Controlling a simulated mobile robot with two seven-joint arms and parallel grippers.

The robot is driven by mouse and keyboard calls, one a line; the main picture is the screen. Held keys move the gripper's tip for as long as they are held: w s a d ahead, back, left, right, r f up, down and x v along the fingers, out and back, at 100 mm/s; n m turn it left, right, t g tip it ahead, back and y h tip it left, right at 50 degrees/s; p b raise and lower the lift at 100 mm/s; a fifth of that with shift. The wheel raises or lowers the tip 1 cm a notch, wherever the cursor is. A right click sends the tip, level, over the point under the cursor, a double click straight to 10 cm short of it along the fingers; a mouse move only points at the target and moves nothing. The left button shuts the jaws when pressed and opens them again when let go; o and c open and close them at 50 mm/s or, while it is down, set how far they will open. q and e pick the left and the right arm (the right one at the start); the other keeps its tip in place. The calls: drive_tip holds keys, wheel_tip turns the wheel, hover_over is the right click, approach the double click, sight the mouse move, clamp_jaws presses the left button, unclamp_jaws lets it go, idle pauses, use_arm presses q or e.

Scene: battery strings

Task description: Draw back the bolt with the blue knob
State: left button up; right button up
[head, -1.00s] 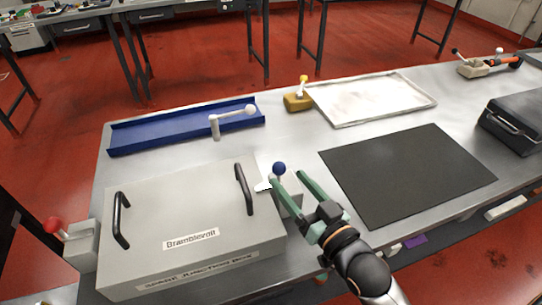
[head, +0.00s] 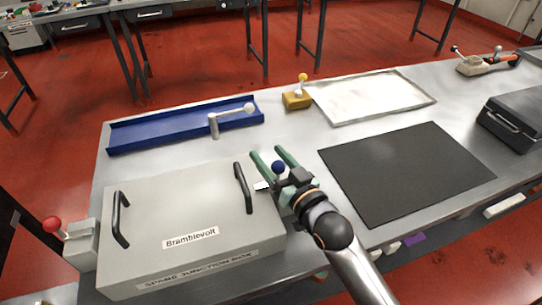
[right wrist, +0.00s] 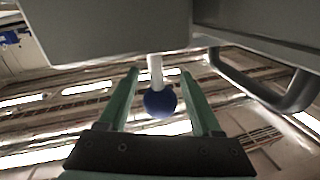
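The blue knob (head: 278,168) tops the bolt at the right side of the grey Bramblevolt box (head: 185,220). In the right wrist view the blue knob (right wrist: 160,103) sits on a pale stem between the two green fingers, with a gap on each side. My right gripper (head: 268,157) is open around the knob. It also shows in the right wrist view (right wrist: 167,92). The bolt's pale tongue (head: 262,186) shows by the box's edge; most of the bolt's housing is hidden behind my gripper. My left gripper is not in view.
A red-knobbed bolt (head: 53,225) stands at the box's left side. The box has two black handles. A black mat (head: 405,172) lies right.

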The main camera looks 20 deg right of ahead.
clamp_jaws()
idle(0.3)
idle(0.9)
